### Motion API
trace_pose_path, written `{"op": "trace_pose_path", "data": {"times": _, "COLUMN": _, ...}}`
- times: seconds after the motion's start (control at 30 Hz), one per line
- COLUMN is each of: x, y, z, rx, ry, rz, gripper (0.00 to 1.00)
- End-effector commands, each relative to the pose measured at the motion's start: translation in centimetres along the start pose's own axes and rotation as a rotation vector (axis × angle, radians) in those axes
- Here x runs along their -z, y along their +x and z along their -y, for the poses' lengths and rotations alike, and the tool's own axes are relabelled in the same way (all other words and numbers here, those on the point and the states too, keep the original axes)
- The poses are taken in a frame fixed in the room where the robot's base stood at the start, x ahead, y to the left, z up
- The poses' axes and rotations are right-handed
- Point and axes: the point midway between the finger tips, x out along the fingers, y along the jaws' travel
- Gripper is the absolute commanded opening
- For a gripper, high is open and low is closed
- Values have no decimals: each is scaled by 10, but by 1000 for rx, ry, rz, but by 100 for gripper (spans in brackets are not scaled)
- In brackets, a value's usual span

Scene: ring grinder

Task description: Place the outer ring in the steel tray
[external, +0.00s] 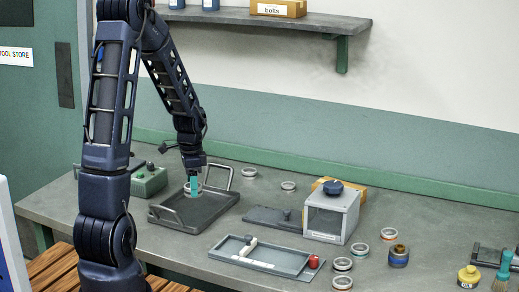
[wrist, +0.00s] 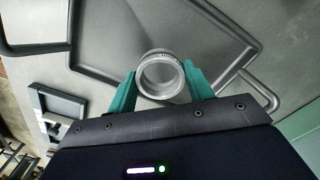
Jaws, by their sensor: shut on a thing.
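The outer ring (wrist: 160,55) is a pale metal ring held between the teal fingers of my gripper (wrist: 160,88) in the wrist view. My gripper is shut on the ring from its two sides. In the external view my gripper (external: 193,188) points down over the steel tray (external: 172,218), a dark grey tray with a raised rim and loop handles. The ring is within the tray's outline there, partly hidden by the fingers. Whether it touches the tray floor I cannot tell. The tray floor around it looks empty.
A green control box (external: 149,182) stands left of the tray. Loose rings (external: 288,186) lie behind and to the right. A grey machine with a dark knob (external: 332,213) stands right, and a compartment tray (external: 263,259) lies in front. A shelf (external: 240,17) is above.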

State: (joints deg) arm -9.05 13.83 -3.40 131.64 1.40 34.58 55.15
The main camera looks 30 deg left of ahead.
Motion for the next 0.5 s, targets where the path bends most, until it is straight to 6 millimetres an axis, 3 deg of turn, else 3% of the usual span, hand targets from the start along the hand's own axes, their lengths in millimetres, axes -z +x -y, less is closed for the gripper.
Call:
{"op": "trace_pose_path", "data": {"times": 0.27, "x": 0, "y": 16, "z": 0, "rx": -1, "ry": 0, "rz": 0, "gripper": 20}}
{"op": "trace_pose_path", "data": {"times": 0.5, "x": 0, "y": 44, "z": 0, "rx": -2, "ry": 0, "rz": 2, "gripper": 20}}
